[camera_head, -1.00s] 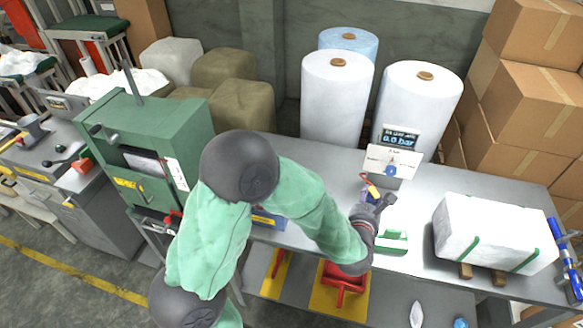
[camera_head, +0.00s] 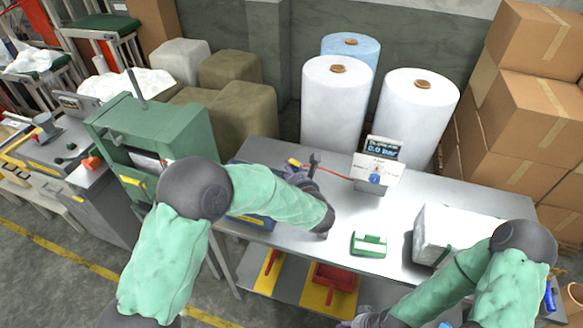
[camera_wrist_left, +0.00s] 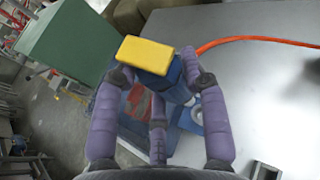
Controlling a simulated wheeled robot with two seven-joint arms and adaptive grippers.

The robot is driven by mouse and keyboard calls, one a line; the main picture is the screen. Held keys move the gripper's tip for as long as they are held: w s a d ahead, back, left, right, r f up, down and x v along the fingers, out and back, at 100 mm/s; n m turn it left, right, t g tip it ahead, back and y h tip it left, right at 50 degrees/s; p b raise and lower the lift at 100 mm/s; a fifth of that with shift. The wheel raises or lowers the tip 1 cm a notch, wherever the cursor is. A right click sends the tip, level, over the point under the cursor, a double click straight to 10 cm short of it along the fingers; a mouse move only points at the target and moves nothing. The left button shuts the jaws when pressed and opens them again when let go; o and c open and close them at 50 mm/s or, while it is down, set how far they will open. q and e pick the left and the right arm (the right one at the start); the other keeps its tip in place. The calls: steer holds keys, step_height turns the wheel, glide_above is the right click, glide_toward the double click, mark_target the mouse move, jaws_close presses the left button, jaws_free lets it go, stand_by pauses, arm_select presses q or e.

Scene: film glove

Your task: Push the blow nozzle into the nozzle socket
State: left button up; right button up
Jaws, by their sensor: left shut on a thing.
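The blow nozzle, with a yellow end (camera_head: 294,162) and a blue body, is held in my left gripper (camera_head: 312,166). In the left wrist view its yellow block (camera_wrist_left: 146,54) sticks up between the purple fingers of the left gripper (camera_wrist_left: 158,95), which are shut around the blue body. A blue fixture (camera_head: 252,221) lies on the bench to the left, partly behind my left arm. The wrist view shows blue parts with a pale ring (camera_wrist_left: 196,113) below the nozzle; whether this ring is the nozzle socket I cannot tell. My right gripper (camera_head: 366,320) is cut off at the bottom edge.
A red hose (camera_head: 332,175) runs from the nozzle to a gauge stand (camera_head: 377,172) reading 0.0 bar. A green-handled tool (camera_head: 369,244) and a white bundle (camera_head: 431,235) lie on the bench. White film rolls stand behind. A green machine (camera_head: 150,130) stands left.

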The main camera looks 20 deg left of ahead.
stand_by(0.4)
arm_select(q)
steer(key=shift+f+b, duration=0.1)
steer(key=shift+b, duration=0.3)
steer(key=shift+f+b, duration=2.45)
steer(key=shift+f, duration=0.35)
steer(key=shift+b, duration=0.55)
steer(key=shift+f+b, duration=1.75)
steer(key=shift+f, duration=0.05)
steer(key=o, duration=1.3)
steer(key=shift+s+d, duration=0.1)
steer(key=shift+d, duration=0.05)
